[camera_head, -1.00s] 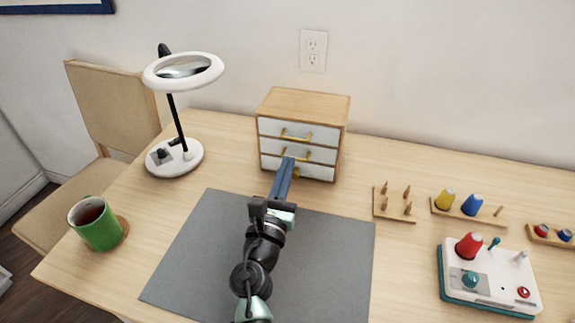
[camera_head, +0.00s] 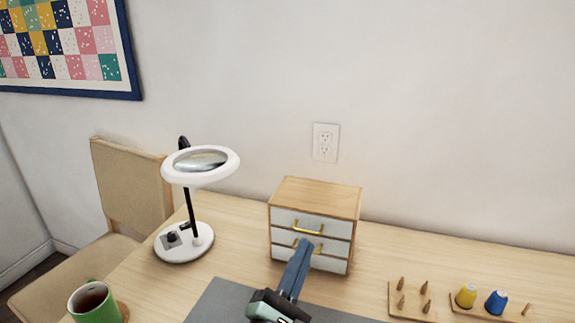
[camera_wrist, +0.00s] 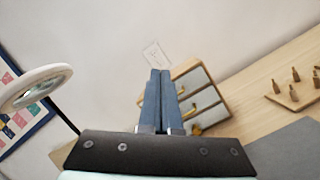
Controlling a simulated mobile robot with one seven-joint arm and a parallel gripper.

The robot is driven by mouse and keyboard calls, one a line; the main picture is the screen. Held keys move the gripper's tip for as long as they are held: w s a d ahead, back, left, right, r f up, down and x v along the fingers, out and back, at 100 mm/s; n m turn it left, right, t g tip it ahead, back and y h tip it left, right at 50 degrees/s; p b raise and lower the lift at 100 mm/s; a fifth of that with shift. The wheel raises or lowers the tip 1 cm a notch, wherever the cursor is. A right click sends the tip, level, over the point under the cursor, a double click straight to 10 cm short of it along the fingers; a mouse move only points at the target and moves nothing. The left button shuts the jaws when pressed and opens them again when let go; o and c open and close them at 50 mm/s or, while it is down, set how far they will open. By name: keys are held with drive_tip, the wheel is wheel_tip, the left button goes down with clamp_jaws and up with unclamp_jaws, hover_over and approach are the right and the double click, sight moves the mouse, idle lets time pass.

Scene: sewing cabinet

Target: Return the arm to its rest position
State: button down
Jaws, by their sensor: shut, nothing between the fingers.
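My gripper (camera_head: 300,262) has long blue fingers and is shut and empty. In the head view it points up toward the small wooden cabinet (camera_head: 316,189) and covers part of its lower drawer fronts. The cabinet has white drawer fronts with brass handles, and the drawers look closed. In the wrist view the gripper fingers (camera_wrist: 160,80) are together, and the cabinet (camera_wrist: 197,97) shows tilted behind and to their right. I cannot tell the exact gap between fingertips and cabinet.
A white magnifier lamp (camera_head: 183,245) stands left of the cabinet. A green mug (camera_head: 97,305) is at the lower left. A peg board (camera_head: 411,302) and a spool rack (camera_head: 480,306) lie to the right. A grey mat (camera_head: 215,305) is in front. A wall outlet (camera_head: 326,142) is behind.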

wheel_tip(320, 180, up, 21)
drive_tip(key=s+d+m+t, duration=0.2)
drive_tip(key=s+m+t, duration=0.1)
drive_tip(key=m, duration=1.3)
drive_tip(key=s+a+r+m+t+y+p, duration=0.1)
drive_tip(key=s+a+r+m+t+y, duration=0.2)
drive_tip(key=s+r, duration=0.5)
drive_tip(key=s+a+r+m+t+y+p, duration=0.15)
drive_tip(key=s+r+m+y, duration=0.3)
drive_tip(key=r, duration=0.65)
wheel_tip(320, 180, up, 15)
drive_tip(key=p, duration=1.5)
drive_tip(key=shift+w+t, duration=0.15)
drive_tip(key=shift+t, duration=0.2)
drive_tip(key=shift+r, duration=0.1)
